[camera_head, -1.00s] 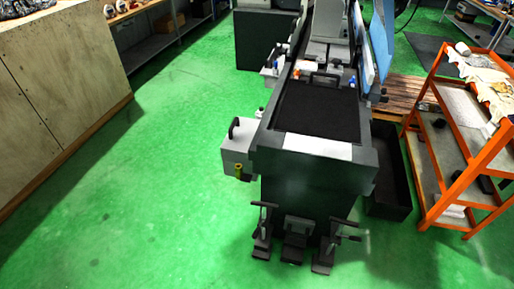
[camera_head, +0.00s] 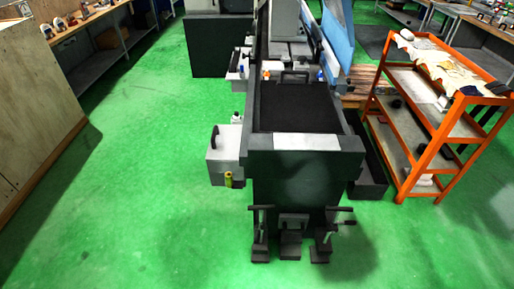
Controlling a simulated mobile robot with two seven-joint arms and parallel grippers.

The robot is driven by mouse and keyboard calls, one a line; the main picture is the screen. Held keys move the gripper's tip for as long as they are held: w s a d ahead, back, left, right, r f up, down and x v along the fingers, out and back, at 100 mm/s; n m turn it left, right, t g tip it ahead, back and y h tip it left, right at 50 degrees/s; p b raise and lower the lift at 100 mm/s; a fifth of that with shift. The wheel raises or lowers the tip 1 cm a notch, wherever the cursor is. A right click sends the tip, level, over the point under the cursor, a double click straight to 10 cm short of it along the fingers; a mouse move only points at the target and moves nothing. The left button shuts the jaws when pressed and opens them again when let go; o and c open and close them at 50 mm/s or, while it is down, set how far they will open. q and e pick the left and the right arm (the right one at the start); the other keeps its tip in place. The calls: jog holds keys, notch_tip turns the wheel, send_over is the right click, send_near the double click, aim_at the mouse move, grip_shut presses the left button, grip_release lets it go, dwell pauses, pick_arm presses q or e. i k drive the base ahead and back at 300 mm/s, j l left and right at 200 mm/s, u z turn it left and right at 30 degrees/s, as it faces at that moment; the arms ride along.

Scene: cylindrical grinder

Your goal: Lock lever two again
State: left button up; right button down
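The dark green grinder (camera_head: 304,178) stands in the middle of the view, with its near end facing me. At its foot are two dark lever-like parts, a left one (camera_head: 260,236) and a right one (camera_head: 322,238), each with a short dark bar near the top. A block-like part (camera_head: 291,240) sits between them. A grey box (camera_head: 224,150) on the machine's left side carries a black curved handle (camera_head: 213,137) and a small yellow part (camera_head: 228,180). I cannot tell which part is lever two, or its lock state. Neither of my grippers is in view.
An orange shelf cart (camera_head: 412,160) stands close on the right. A dark open bin (camera_head: 368,178) sits between it and the grinder. A wooden cabinet (camera_head: 45,120) stands at the left. The green floor (camera_head: 140,200) is clear on the left and in front.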

aim_at(257, 238)
jog(key=l+u, duration=0.3)
jog(key=l, duration=0.35)
jog(key=l+u, duration=0.35)
jog(key=l, duration=0.3)
jog(key=k+l+u, duration=0.1)
jog(key=l+u, duration=0.2)
jog(key=l, duration=0.35)
